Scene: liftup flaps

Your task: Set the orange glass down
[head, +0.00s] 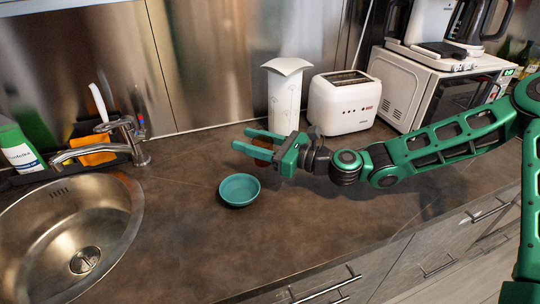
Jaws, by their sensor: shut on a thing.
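My gripper (241,139) reaches in from the right over the counter, its two green fingers pointing left. It is shut on the orange glass (263,145), a small brownish-orange thing that shows between and just below the fingers. The fingers hide most of the glass. I cannot tell whether its base touches the counter or hangs above it.
A teal bowl (239,190) stands on the dark counter (190,230) in front of my gripper. A white canister (284,95) and a toaster (344,102) stand behind it. The sink (65,235) is at the left, a microwave (432,88) at the right. Counter left of the bowl is clear.

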